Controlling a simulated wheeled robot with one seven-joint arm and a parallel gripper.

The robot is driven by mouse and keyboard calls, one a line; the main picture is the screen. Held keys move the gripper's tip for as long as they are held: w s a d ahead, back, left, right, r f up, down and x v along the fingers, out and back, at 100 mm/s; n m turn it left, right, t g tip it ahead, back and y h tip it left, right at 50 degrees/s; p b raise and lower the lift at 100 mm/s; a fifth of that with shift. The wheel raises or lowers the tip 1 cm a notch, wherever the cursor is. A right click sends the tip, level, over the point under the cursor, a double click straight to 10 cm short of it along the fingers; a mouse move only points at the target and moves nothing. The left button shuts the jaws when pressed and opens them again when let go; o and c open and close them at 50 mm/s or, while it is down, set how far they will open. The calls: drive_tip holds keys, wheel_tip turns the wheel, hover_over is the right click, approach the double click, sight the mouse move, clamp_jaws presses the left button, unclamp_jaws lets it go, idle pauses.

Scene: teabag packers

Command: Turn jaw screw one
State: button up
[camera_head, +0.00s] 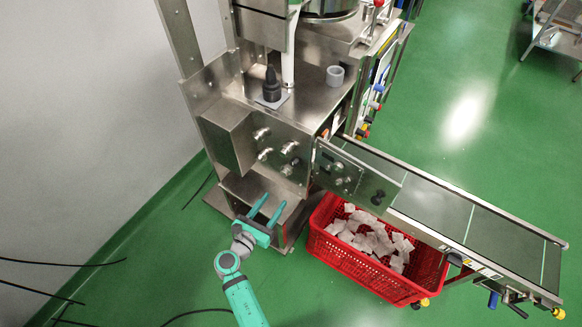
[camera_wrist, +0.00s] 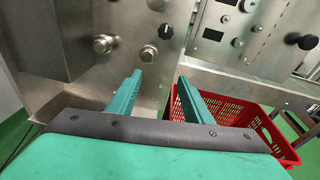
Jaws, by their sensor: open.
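Several round metal knobs stick out of the steel front panel (camera_head: 290,133) of the packing machine. In the head view they are an upper left knob (camera_head: 261,133), a lower left knob (camera_head: 265,153), a right knob (camera_head: 289,147) and a lower right knob (camera_head: 286,169). I cannot tell which is jaw screw one. My gripper (camera_head: 274,202) is open and empty, below the panel, with its teal fingers pointing toward the machine. In the wrist view, my gripper (camera_wrist: 159,79) has a silver knob (camera_wrist: 149,53) just beyond the fingertips and another knob (camera_wrist: 103,43) to the left. Neither finger visibly touches a knob.
A red crate (camera_head: 355,262) of white teabags stands on the green floor to the right. A conveyor (camera_head: 450,215) runs above it, with a small control panel (camera_head: 350,176) at its near end. A steel box (camera_head: 228,138) juts out left of the knobs. Cables lie at lower left.

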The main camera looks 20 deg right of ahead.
drive_tip(key=n+h, duration=0.1)
drive_tip(key=h, duration=0.1)
approach(293, 165)
drive_tip(key=v, duration=0.2)
drive_tip(key=x, duration=1)
drive_tip(key=shift+w+d+f, duration=0.1)
drive_tip(key=shift+w+d, duration=0.15)
drive_tip(key=shift+d, duration=0.05)
drive_tip(key=c, duration=1.1)
drive_tip(key=shift+o, duration=0.2)
